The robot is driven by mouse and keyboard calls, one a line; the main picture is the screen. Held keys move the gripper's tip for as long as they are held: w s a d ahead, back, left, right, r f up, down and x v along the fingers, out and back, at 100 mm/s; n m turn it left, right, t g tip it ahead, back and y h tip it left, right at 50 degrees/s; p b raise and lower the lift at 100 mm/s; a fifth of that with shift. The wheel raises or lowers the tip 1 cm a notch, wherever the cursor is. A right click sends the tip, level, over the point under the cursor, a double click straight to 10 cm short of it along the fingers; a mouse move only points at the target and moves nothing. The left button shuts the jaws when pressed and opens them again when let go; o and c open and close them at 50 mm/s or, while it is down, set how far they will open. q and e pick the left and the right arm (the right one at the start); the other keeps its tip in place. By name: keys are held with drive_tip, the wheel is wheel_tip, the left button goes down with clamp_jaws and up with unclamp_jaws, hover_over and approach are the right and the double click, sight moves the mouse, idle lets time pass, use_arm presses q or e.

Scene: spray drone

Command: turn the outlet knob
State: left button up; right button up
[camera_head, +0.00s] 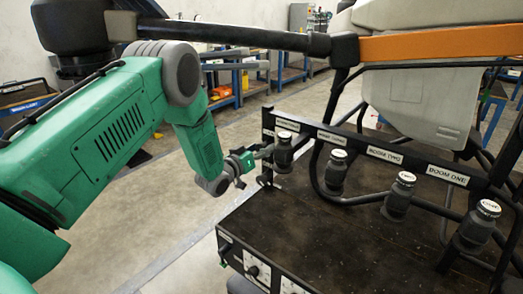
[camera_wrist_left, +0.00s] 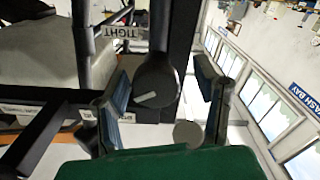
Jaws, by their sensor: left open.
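My left gripper (camera_head: 256,160) reaches in from the left, at the left end of the black rack. It is beside the leftmost dark valve (camera_head: 283,152), which has a pale cap. In the left wrist view my open left gripper (camera_wrist_left: 162,78) has a finger on each side of a dark round knob (camera_wrist_left: 156,82) with a pale mark. I cannot tell whether either finger touches it. I cannot read which knob is labelled outlet. My right gripper is not in view.
More capped valves stand to the right, near labels BOOM TWO (camera_head: 385,155) and BOOM ONE (camera_head: 447,175). A black tabletop (camera_head: 300,225) lies below them, with a small front knob (camera_head: 252,271). An orange beam (camera_head: 440,43) crosses above.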

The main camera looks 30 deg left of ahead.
use_arm(q)
drive_tip(key=shift+d, duration=0.15)
drive_tip(key=c, duration=1.2)
drive_tip(key=shift+o, duration=0.2)
drive_tip(key=m, duration=0.5)
drive_tip(key=shift+m, duration=0.4)
drive_tip(key=m, duration=0.5)
drive_tip(key=shift+s+m+b, duration=0.1)
drive_tip(key=shift+m+b, duration=0.3)
drive_tip(key=shift+f+m, duration=0.1)
drive_tip(key=shift+m, duration=0.2)
drive_tip(key=o, duration=1.2)
drive_tip(key=shift+c, duration=0.2)
